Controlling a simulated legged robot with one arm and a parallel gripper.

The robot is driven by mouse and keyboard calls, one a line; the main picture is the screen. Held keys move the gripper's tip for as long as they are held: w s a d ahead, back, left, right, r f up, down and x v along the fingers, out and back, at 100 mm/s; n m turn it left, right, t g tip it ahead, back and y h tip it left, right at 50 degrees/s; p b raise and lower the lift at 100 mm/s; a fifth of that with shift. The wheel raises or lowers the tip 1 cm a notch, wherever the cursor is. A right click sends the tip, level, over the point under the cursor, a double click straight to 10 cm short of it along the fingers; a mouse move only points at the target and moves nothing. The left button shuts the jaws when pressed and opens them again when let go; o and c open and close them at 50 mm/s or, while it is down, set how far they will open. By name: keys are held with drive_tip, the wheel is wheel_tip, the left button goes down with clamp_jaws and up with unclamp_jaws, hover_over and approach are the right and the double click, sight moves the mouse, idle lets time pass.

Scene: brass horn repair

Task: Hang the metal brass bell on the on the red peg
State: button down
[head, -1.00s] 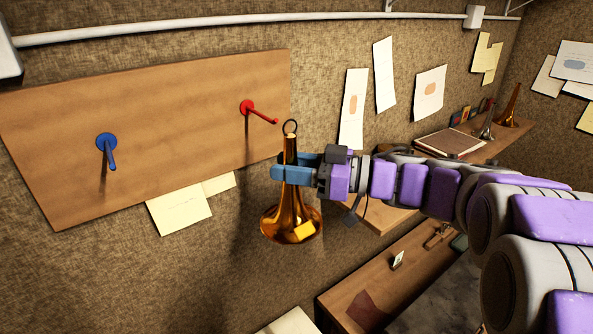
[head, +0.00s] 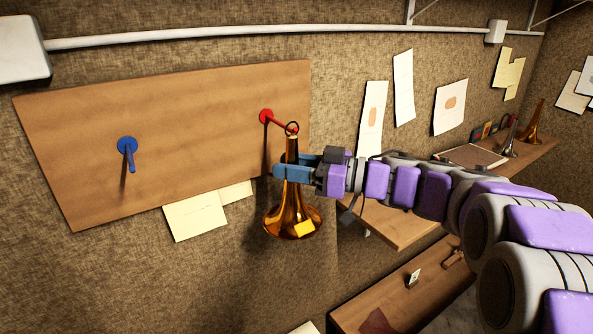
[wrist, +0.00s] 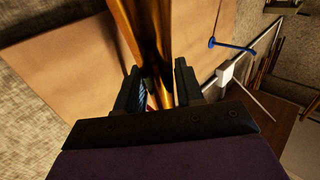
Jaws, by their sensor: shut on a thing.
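The brass bell (head: 291,210) hangs upright with its flared end down and a ring (head: 292,128) at its top. My gripper (head: 292,171) is shut on its narrow neck; in the wrist view my gripper (wrist: 160,88) has the brass tube (wrist: 152,40) between its fingers. The red peg (head: 279,123) sticks out from the wooden board (head: 200,100). In the head view the ring overlaps the peg's tip; I cannot tell whether the peg is through the ring.
A blue peg (head: 128,152) is on the board's left; it also shows in the wrist view (wrist: 232,47). Papers (head: 195,218) are pinned below the board. A shelf (head: 400,226) with another brass horn (head: 533,122) is at the right. A wall pipe (head: 270,37) runs above.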

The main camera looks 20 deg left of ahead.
drive_tip(key=shift+w+a, duration=0.5)
drive_tip(key=shift+a, duration=0.05)
drive_tip(key=shift+w+a+f+p, duration=0.25)
drive_tip(key=shift+w+a+p, duration=0.1)
drive_tip(key=shift+p, duration=0.1)
drive_tip(key=shift+a+f, duration=0.1)
drive_tip(key=shift+f, duration=0.1)
drive_tip(key=c, duration=0.6)
unclamp_jaws()
